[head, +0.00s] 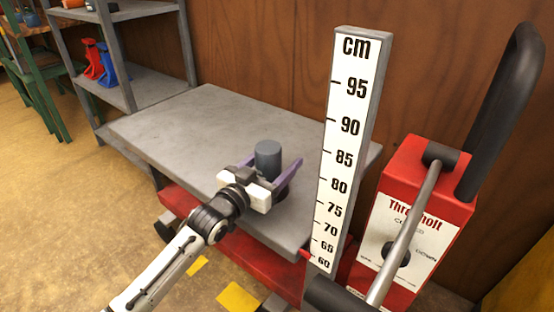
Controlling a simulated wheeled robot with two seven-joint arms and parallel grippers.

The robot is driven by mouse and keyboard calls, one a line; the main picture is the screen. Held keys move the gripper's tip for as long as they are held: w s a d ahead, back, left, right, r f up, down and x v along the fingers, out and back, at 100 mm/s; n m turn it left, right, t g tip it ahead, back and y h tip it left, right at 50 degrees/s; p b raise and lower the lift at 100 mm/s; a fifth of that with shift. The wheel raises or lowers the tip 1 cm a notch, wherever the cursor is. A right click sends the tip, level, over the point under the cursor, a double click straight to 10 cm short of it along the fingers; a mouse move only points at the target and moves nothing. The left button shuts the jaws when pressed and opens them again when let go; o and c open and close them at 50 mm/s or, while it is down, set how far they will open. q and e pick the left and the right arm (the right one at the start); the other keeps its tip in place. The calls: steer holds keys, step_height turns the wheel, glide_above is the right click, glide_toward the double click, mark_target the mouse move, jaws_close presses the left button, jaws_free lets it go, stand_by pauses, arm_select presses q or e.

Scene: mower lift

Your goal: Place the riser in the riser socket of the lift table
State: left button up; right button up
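The riser (268,155) is a short dark grey cylinder. It stands upright between the purple fingers of my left gripper (276,168), over the near right part of the lift table (190,125). The fingers appear to meet the riser on both sides. The gripper hides its lower end, so I cannot tell whether it touches the table. A dark patch shows just below the right finger; I cannot tell whether it is the riser socket or shadow. My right gripper is not in view.
A cm scale post (346,150) stands right of the table. A grey shelf (140,85) with red and blue jacks stands at the back left. The table's left part is bare.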

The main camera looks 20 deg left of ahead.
mark_target(261, 174)
arm_select(q)
steer(key=shift+s+r, duration=0.1)
steer(key=shift+r, duration=0.05)
steer(key=p+v, duration=0.3)
steer(key=v, duration=0.9)
steer(key=shift+a, duration=0.1)
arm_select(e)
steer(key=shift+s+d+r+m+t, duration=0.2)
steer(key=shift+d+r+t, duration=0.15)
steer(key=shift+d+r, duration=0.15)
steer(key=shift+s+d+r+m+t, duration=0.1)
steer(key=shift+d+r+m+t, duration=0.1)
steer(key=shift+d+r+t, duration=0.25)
